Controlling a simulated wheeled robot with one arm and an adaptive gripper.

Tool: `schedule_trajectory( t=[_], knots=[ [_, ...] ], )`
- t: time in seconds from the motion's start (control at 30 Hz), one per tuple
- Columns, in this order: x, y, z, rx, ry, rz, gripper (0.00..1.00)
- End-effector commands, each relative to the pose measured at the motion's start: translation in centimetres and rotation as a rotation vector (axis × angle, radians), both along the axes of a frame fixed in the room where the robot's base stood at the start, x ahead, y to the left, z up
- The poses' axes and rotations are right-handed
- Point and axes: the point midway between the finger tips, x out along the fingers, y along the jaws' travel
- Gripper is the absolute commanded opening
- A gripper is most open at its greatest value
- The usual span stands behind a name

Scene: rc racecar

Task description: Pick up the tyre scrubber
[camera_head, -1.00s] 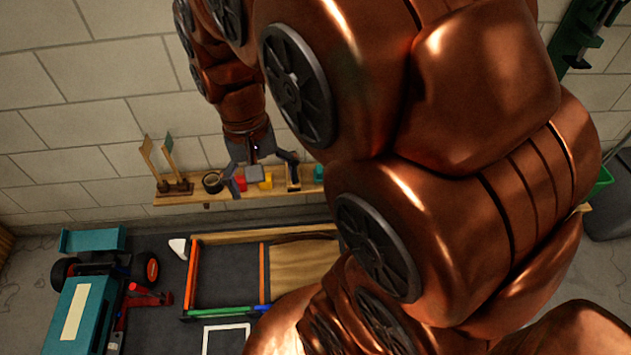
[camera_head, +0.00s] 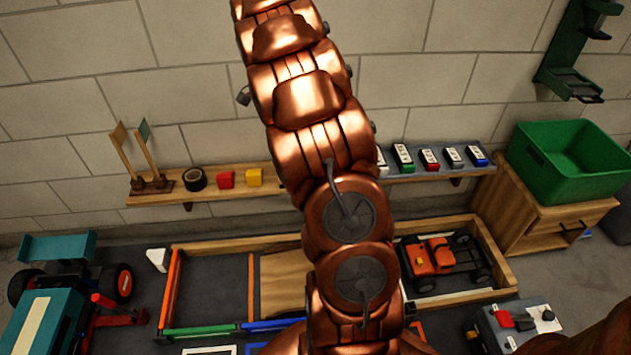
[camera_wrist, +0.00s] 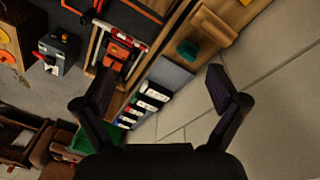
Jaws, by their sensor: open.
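My gripper (camera_wrist: 161,73) is open in the wrist view, its two dark fingers wide apart with nothing between their tips. Beyond it, a teal block (camera_wrist: 187,50) and a brown wooden piece (camera_wrist: 214,26) lie on the wall shelf; the wooden piece could be the tyre scrubber, but I cannot tell for sure. In the head view my arm covers the middle of the shelf (camera_head: 232,192), and neither my gripper nor these two items can be seen there.
Several white packs with coloured ends (camera_head: 430,158) stand on the shelf's grey right part. A tape roll (camera_head: 195,179), red block (camera_head: 226,179) and yellow block (camera_head: 254,177) sit on its left. A green bin (camera_head: 568,165) tops a cabinet at right. Toy cars (camera_head: 437,256) are below.

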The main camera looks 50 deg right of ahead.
Motion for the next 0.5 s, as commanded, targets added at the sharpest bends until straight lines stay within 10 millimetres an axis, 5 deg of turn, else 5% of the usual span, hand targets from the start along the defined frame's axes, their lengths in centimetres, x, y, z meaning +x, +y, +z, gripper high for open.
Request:
schedule_trajectory(
  t=[0.03, 0.5],
  knots=[
    [0.6, -1.6, -3.0, -0.001, -0.005, -0.049, 0.96],
    [3.6, -12.8, -18.7, 0.018, -0.08, -0.473, 0.96]
  ],
)
